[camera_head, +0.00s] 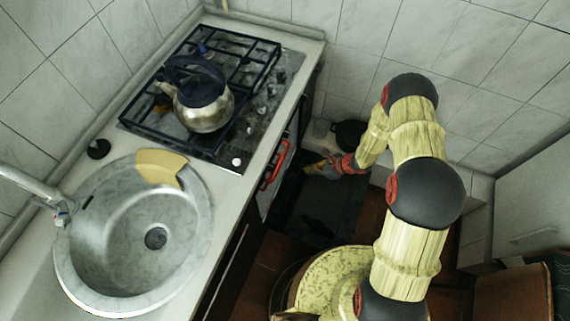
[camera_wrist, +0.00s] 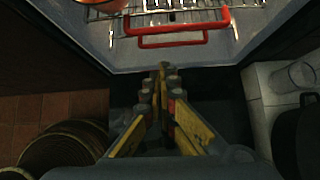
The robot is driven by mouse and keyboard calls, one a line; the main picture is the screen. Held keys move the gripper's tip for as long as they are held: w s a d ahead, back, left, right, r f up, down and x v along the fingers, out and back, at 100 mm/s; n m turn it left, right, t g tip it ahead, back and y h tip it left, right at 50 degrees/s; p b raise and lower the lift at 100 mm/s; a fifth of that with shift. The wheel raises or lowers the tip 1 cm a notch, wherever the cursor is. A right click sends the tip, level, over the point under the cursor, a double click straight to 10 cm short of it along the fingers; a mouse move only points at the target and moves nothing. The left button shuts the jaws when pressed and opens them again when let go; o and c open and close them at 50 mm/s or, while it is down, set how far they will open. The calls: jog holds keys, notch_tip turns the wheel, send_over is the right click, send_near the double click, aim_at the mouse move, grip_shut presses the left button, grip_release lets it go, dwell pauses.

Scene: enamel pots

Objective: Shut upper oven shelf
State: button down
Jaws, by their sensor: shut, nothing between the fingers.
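The oven (camera_head: 292,150) is open under the hob. In the wrist view I look at its grey interior (camera_wrist: 100,42), with wire shelves (camera_wrist: 158,14) and two red handles, one wide (camera_wrist: 178,24) and one narrower (camera_wrist: 172,40). In the head view a red handle (camera_head: 277,164) sticks out from the oven front; I cannot tell which shelf it belongs to. My gripper (camera_head: 314,167) is to the right of the oven front, above a dark panel. In the wrist view its yellow fingers (camera_wrist: 162,78) are shut and empty, apart from the handles and pointing towards the oven.
The dark panel (camera_head: 318,212), perhaps the lowered oven door, lies below my gripper. A black pot (camera_head: 349,133) stands by the wall behind it. On the counter are a kettle (camera_head: 203,105) on the hob and a sink (camera_head: 130,240). A clear glass (camera_wrist: 296,76) shows at right.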

jog(key=w+a+r+b+x, duration=0.1)
jog(key=b+x, duration=0.2)
jog(key=x, duration=1)
jog(key=shift+a+r+b, duration=0.3)
jog(key=shift+a, duration=0.1)
jog(key=shift+n, duration=0.3)
jog(key=a, duration=0.1)
jog(key=w+a+b, duration=0.1)
jog(key=a, duration=0.1)
jog(key=a+b, duration=0.1)
jog(key=shift+w+a+f, duration=0.2)
jog(key=shift+w+a, duration=0.1)
jog(key=shift+w+a+r, duration=0.15)
jog(key=shift+w+a, duration=0.05)
jog(key=shift+a, duration=0.25)
